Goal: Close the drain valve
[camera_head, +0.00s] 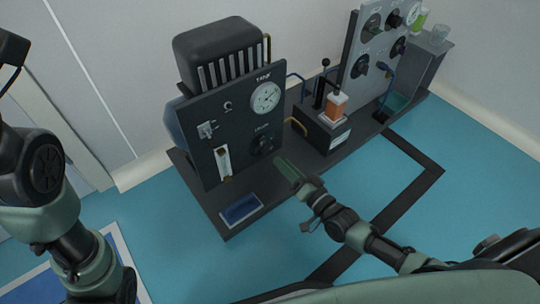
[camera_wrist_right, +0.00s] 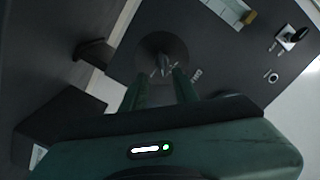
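A dark machine panel (camera_head: 210,119) stands on a low black bench, with a round black knob (camera_head: 263,144) at its lower right. Its label is too small to read, so I cannot confirm it is the drain valve. In the right wrist view, the knob (camera_wrist_right: 162,52) is ahead of the fingers, with its narrow grip roughly in line with the gap. My right gripper (camera_head: 280,164) is in front of and below the knob. Its green fingers (camera_wrist_right: 160,85) are apart and empty; contact with the knob is unclear. My left arm shows at the left, but its gripper is outside the frame.
The panel also carries a gauge (camera_head: 265,98), a small switch (camera_head: 207,129) and a flow tube (camera_head: 223,162). A yellow bent pipe (camera_head: 299,127) is right of the knob. A black box (camera_head: 322,130) and a grey dial panel (camera_head: 377,54) stand farther right.

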